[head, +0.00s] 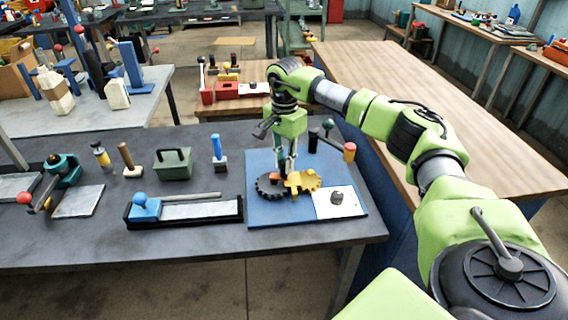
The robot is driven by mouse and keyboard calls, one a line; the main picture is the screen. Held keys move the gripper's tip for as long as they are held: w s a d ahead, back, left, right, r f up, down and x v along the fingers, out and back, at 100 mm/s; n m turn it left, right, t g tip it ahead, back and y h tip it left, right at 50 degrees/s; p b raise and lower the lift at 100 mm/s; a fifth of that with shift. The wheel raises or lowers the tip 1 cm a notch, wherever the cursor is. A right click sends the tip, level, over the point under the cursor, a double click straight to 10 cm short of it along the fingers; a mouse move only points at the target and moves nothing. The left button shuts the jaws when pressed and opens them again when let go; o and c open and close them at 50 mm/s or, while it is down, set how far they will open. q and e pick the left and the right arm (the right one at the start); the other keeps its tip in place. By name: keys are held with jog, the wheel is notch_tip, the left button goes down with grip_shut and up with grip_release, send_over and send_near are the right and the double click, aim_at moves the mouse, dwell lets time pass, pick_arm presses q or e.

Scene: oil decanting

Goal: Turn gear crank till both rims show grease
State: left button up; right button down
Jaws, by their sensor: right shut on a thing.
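A blue board (262,211) lies on the dark bench and carries a dark toothed gear (267,192) and a yellow gear (304,182) side by side, their rims close together. My right gripper (287,168) points straight down over the gears, shut on a small orange piece (276,177) that its fingers partly hide. I cannot tell whether that piece is the crank's handle. Grease on the rims is too small to make out. My left gripper is out of view.
A white plate with a grey knob (337,199) lies at the board's front right. A black tray with a blue-knobbed tool (146,206), a blue-handled stamp (218,152) and a green box (173,163) stand to the left. A bare wooden table (400,75) stands behind.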

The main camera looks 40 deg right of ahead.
jog(key=shift+w+d+r+n, duration=0.2)
jog(key=shift+w+n, duration=0.1)
jog(key=shift+n, duration=0.7)
jog(key=c, duration=1.9)
grip_release()
jog(key=shift+f, duration=0.1)
notch_tip(320, 180, up, 12)
jog(key=shift+f, duration=0.1)
